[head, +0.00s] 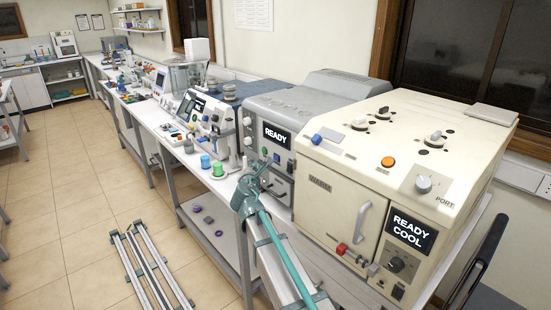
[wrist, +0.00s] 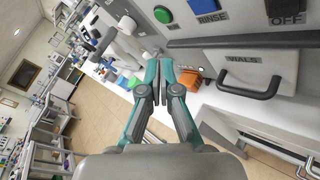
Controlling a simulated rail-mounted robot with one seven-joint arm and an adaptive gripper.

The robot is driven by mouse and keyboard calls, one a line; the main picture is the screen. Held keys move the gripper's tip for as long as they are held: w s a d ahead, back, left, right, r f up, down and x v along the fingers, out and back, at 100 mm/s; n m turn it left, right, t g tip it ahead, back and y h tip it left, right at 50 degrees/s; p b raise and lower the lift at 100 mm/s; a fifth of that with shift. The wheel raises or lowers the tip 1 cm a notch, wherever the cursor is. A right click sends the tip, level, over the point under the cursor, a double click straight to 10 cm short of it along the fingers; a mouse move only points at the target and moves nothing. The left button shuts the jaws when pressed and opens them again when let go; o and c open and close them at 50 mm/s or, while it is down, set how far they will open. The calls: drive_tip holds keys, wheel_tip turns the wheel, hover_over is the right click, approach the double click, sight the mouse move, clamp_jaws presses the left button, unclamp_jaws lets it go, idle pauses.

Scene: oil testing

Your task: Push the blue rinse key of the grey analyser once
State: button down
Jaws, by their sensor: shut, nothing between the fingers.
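The grey analyser (head: 300,103) stands mid-bench, its screen (head: 275,136) reading READY. In the wrist view, its blue key (wrist: 208,3) above the RINSE label is cut by the top edge. A green key (wrist: 162,14) is left of it and a black key (wrist: 285,5) marked OFF is right. In the head view the blue key (head: 276,158) is small on the front panel. My gripper (wrist: 159,62) is shut and empty; its fingertips appear below the keys in the wrist view. It also shows in the head view (head: 262,170) before the analyser's front. I cannot tell whether it touches anything.
The VIALS drawer (wrist: 245,72) has a protruding black handle (wrist: 250,93) right of my gripper. A green cup (head: 217,169) and a blue cup (head: 205,161) stand left of the analyser. The cream oven (head: 400,150) stands right.

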drive_tip(key=w+d+p, duration=0.1)
drive_tip(key=w+d, duration=0.3)
drive_tip(key=shift+d, duration=0.25)
drive_tip(key=shift+w+d, duration=0.1)
drive_tip(key=shift+w, duration=0.1)
idle(1.3)
drive_tip(key=shift+w+d+p, duration=0.2)
drive_tip(key=shift+d+p, duration=0.05)
drive_tip(key=shift+p, duration=0.1)
drive_tip(key=shift+w+d, duration=0.3)
idle(0.8)
drive_tip(key=shift+s+a, duration=0.1)
drive_tip(key=shift+s, duration=0.05)
drive_tip(key=shift+s+a, duration=0.45)
drive_tip(key=shift+a, duration=0.05)
idle(0.4)
drive_tip(key=s+a, duration=0.1)
drive_tip(key=a, duration=0.1)
drive_tip(key=s+a+b, duration=0.1)
drive_tip(key=s, duration=0.1)
drive_tip(key=shift+s+a+b, duration=0.2)
drive_tip(key=shift+a+b, duration=0.1)
drive_tip(key=shift+a, duration=0.05)
